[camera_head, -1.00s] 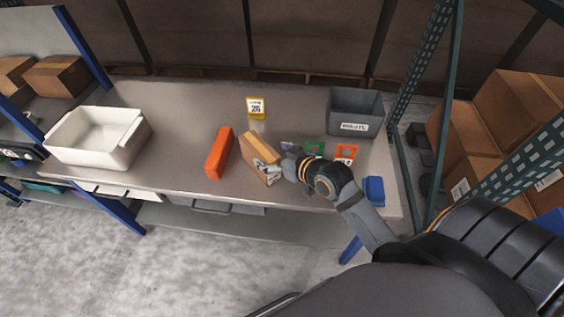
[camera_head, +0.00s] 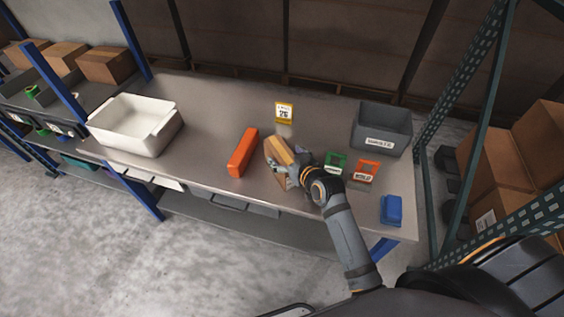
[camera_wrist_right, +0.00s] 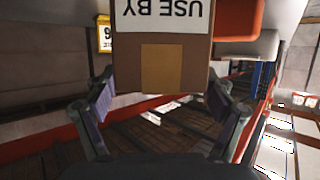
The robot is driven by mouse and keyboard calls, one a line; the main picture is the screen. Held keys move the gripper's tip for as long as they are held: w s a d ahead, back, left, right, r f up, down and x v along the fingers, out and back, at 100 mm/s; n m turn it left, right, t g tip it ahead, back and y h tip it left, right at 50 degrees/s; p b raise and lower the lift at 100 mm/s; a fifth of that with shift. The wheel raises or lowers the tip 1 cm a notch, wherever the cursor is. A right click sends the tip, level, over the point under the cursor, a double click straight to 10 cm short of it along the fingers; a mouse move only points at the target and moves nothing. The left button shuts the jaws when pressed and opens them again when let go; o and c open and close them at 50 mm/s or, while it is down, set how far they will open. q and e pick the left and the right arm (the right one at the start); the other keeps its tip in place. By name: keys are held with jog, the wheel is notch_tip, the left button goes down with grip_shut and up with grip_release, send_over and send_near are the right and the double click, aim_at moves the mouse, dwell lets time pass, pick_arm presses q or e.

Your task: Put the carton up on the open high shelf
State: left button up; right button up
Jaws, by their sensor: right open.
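The carton (camera_head: 279,151) is a small brown box on the metal table, right of the long orange box. My right gripper (camera_head: 288,171) is at its near right side, reaching over the table. In the right wrist view the carton (camera_wrist_right: 162,70) shows a white label reading "USE BY" and a tan tape patch. The open fingers of my right gripper (camera_wrist_right: 165,115) stand on either side of the carton's lower end, with gaps visible. The open high shelf cannot be made out in these views. My left gripper is not in view.
An orange box (camera_head: 243,153) lies close left of the carton. A white tub (camera_head: 134,146), a yellow number sign (camera_head: 284,112), a grey bin (camera_head: 382,129), small green (camera_head: 335,162) and orange (camera_head: 364,171) holders and a blue item (camera_head: 391,210) share the table. A rack upright (camera_head: 455,110) stands at right.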

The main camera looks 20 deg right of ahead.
jog(key=x, duration=0.3)
jog(key=shift+f, duration=0.1)
jog(key=shift+s, duration=0.1)
jog(key=shift+c, duration=1.3)
grip_shut()
